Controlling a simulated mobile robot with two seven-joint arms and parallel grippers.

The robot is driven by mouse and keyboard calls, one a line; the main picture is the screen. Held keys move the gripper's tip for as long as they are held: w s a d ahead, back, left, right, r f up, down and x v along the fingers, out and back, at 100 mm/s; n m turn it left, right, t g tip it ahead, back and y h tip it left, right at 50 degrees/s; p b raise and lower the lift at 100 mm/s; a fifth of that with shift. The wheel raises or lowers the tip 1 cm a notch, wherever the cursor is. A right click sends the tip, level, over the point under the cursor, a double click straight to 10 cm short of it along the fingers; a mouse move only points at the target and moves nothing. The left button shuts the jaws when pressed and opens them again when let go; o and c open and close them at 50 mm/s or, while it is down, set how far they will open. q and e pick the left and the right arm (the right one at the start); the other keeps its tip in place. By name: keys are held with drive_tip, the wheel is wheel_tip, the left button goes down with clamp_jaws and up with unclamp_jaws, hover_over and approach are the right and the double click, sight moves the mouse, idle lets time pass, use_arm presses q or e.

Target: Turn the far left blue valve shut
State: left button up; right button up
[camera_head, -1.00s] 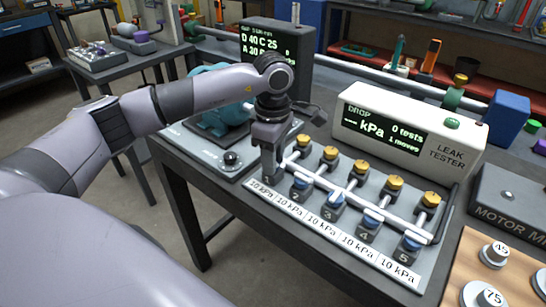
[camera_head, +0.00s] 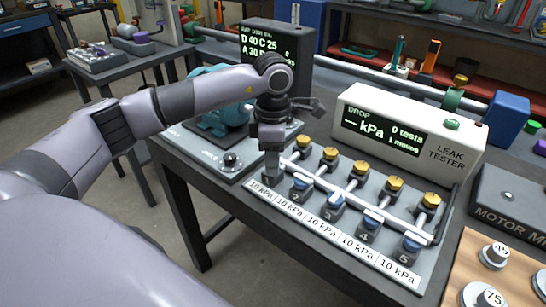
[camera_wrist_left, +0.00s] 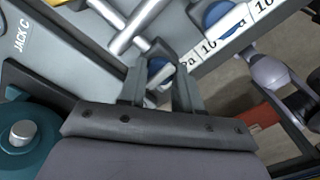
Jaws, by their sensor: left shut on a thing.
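The row of blue valves stands along the front of the manifold (camera_head: 350,205). The valves marked 2 (camera_head: 302,182), 3 (camera_head: 334,200), 4 (camera_head: 371,217) and 5 (camera_head: 410,242) show their blue tops. My left gripper (camera_head: 271,172) points down over the far left valve and hides it in the head view. In the left wrist view, the blue far left valve (camera_wrist_left: 156,66) shows between the two fingers of the left gripper (camera_wrist_left: 160,92), which is shut on it. The valve's exact angle is partly hidden. My right gripper is not in view.
Several yellow valves (camera_head: 395,183) stand behind the blue row. The leak tester (camera_head: 410,128) stands behind them and reads 0 tests, 1 moves. A teal motor (camera_head: 215,122) is left of my gripper. Weights on a wooden board (camera_head: 500,285) sit at front right.

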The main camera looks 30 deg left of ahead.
use_arm(q)
drive_tip(key=o, duration=1)
drive_tip(key=shift+o, duration=0.2)
drive_tip(key=shift+r, duration=3.65)
drive_tip(key=shift+f, duration=0.1)
